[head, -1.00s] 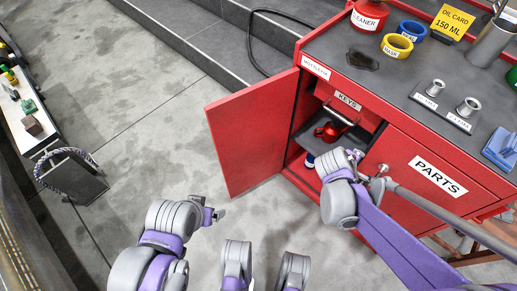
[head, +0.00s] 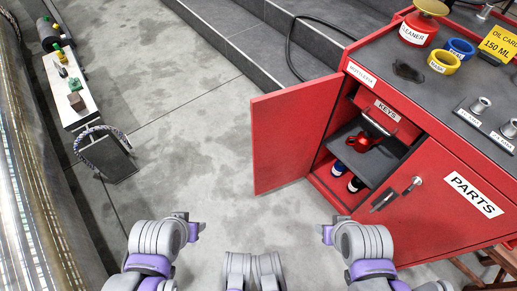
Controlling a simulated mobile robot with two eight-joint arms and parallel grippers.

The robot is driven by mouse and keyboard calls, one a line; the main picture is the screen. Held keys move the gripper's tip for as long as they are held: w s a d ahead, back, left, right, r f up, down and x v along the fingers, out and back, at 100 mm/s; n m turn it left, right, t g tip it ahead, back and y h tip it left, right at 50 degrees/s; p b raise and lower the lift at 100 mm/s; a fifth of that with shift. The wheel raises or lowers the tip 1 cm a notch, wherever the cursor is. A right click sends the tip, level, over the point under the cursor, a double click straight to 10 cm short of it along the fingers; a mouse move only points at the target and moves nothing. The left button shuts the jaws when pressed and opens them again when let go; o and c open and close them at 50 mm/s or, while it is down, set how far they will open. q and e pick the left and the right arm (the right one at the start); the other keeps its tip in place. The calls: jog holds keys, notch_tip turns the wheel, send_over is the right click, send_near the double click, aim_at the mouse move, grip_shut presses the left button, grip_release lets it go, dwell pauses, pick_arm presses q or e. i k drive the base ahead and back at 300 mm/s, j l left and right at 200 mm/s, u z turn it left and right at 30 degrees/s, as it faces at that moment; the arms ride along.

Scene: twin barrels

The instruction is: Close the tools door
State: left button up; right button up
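The red cabinet (head: 335,187) stands at the right. Its left door (head: 293,133) is swung wide open to the left, with its plain red face showing and no label visible on it. I take it to be the tools door. The door labelled PARTS (head: 438,205) beside the opening looks shut and carries a metal handle (head: 397,193). My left gripper (head: 197,227) is over the floor, left of and apart from the open door. My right gripper (head: 326,235) is in front of the cabinet, below the open door's lower edge in the picture, apparently touching nothing. Both grippers' fingers are too small to judge.
Inside the opening are a grey shelf (head: 373,160) with a red object (head: 355,142), and small containers (head: 355,184) below. A drawer labelled KEYS (head: 387,112) is above. Grey steps (head: 235,45) rise behind. A white bench (head: 70,88) stands left. The floor between is clear.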

aim_at(289, 125)
jog(key=i+j+u, duration=0.15)
jog(key=u, duration=0.25)
jog(key=i+j+u, duration=0.15)
jog(key=u, duration=0.3)
jog(key=i+u, duration=0.25)
jog(key=u, duration=0.15)
jog(key=i+z, duration=0.2)
jog(key=i, duration=0.3)
jog(key=i+j+z, duration=0.2)
jog(key=i, duration=0.3)
jog(key=i+z, duration=0.2)
jog(key=i, duration=0.3)
jog(key=i+z, duration=0.15)
jog(key=z, duration=0.25)
jog(key=i+z, duration=0.1)
jog(key=z, duration=0.3)
jog(key=i+j+z, duration=0.15)
jog(key=z, duration=0.25)
jog(key=i+j+z, duration=0.1)
jog(key=z, duration=2.45)
